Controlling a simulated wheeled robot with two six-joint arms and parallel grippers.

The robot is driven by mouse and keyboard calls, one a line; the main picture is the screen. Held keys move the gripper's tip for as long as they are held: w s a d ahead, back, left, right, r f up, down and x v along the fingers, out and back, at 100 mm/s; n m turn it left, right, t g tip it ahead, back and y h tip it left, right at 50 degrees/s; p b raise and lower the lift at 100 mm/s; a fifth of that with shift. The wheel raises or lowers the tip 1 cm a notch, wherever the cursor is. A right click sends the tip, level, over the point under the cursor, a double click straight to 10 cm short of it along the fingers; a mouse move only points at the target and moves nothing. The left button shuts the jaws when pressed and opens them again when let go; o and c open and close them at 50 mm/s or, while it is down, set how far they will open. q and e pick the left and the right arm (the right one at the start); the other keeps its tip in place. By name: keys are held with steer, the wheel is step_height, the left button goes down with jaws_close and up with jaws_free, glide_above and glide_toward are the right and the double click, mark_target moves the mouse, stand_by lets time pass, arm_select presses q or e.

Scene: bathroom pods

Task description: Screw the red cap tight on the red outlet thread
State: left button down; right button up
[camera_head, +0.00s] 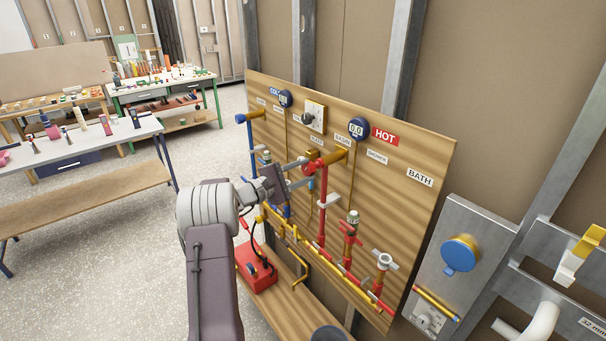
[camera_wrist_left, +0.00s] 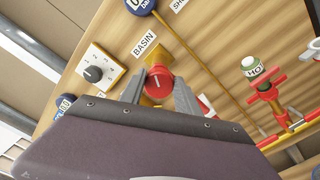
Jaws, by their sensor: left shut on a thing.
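The round red cap (camera_wrist_left: 158,84) sits between the two fingers of my left gripper (camera_wrist_left: 160,76) in the left wrist view, with a pale line on its face. In the head view my left gripper (camera_head: 309,170) is shut on the red cap (camera_head: 318,167) at the upper pipework of the wooden board. The cap is at the end of a brass outlet (camera_head: 336,157) that points out from the board. The red outlet thread is hidden behind the cap and fingers, so I cannot tell how far the cap is on. My right gripper is not in view.
The wooden board (camera_head: 425,160) carries red, blue and yellow pipes, with a dial switch (camera_wrist_left: 93,74) near the outlet. A red valve (camera_head: 350,232) stands to the lower right. A red box (camera_head: 257,270) sits below. Workbenches (camera_head: 80,150) stand at the left.

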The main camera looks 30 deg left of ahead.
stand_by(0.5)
arm_select(q)
steer(key=shift+b, duration=0.55)
steer(key=shift+b, duration=0.5)
steer(key=shift+w+d, duration=0.1)
steer(key=shift+w, duration=0.15)
stand_by(0.4)
steer(key=shift+w+d, duration=0.15)
steer(key=shift+w, duration=0.15)
steer(key=shift+w+d, duration=0.2)
steer(key=shift+w, duration=0.25)
steer(key=c, duration=0.8)
jaws_free()
